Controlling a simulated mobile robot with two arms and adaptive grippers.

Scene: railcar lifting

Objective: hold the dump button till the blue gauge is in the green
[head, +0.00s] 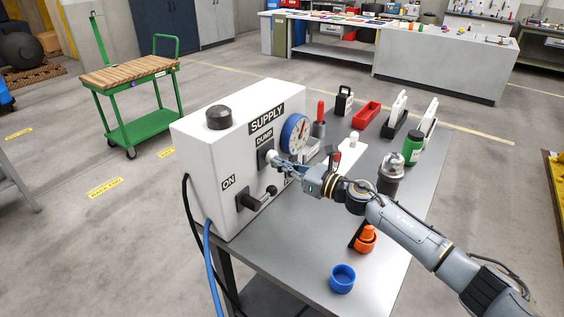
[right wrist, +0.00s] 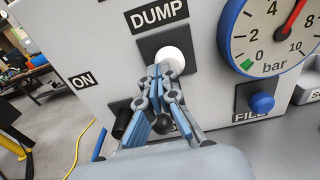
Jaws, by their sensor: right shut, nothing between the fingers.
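The white supply box (head: 213,150) stands on the grey table. Its dump button is a white round knob (right wrist: 174,57) on a dark square plate under the DUMP label. My right gripper (right wrist: 165,72) is shut and empty, its fingertips at the lower part of the button and overlapping it; whether it is pressed in I cannot tell. The blue-rimmed gauge (head: 296,133) is right of the button. In the right wrist view the gauge (right wrist: 228,45) has its red needle up and right, short of the 8, away from the green mark (right wrist: 249,63) at lower left. My left gripper is out of view.
A blue FILL button (right wrist: 262,103) sits below the gauge. A black lever (head: 252,200) is by the ON label. Bottles, trays, an orange part (head: 365,239) and a blue cup (head: 342,279) stand on the table. A green cart (head: 131,93) is behind left.

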